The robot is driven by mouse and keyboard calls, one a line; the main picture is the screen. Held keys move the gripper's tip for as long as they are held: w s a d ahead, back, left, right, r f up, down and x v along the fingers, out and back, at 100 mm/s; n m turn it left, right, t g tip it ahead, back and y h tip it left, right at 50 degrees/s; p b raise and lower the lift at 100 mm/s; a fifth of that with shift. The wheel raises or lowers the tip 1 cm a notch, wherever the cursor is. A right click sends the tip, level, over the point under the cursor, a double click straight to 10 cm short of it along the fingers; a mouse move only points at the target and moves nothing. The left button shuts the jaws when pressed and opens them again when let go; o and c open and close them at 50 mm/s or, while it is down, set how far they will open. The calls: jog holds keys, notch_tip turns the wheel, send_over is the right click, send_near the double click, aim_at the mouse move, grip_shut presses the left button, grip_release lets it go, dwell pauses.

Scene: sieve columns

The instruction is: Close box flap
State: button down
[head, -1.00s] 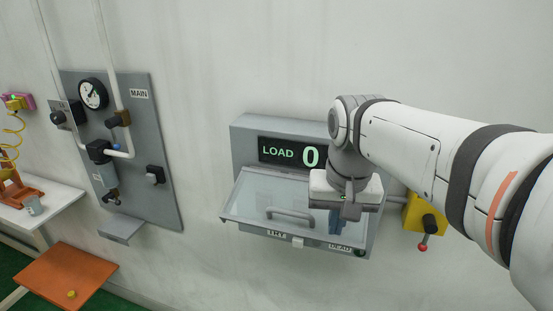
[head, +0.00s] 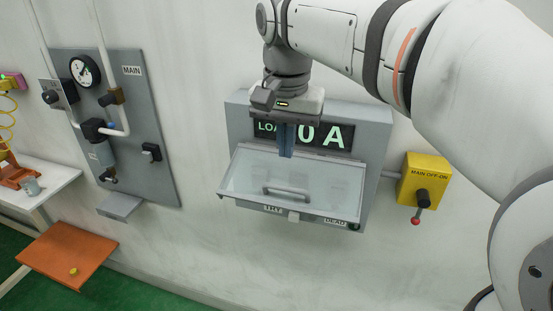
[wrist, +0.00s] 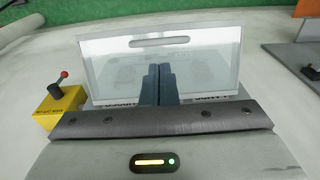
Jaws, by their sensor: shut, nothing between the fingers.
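The box (head: 376,125) is a grey wall-mounted case with a green-lit display reading "LOAD" and "0 A", partly covered by my gripper. Its flap (head: 235,185) is a clear panel with a grey handle (head: 287,191), sloping outward over the lower front of the box. In the wrist view the flap (wrist: 215,60) stands beyond my fingers, its handle slot near the far edge. My gripper (head: 286,155) is shut and empty, fingers pointing down in front of the display, near the flap's upper edge. I cannot tell whether the fingertips touch the flap.
A yellow main off-on switch box (head: 425,180) with a red-tipped lever is on the wall to the right. A grey panel (head: 140,160) with gauge and valves is at left. An orange board (head: 60,262) is lower left. The wall below the box is clear.

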jog(key=f, duration=0.6)
jog(key=shift+w+d+f+p, duration=0.1)
jog(key=shift+w+f+p, duration=0.15)
jog(key=shift+p, duration=0.05)
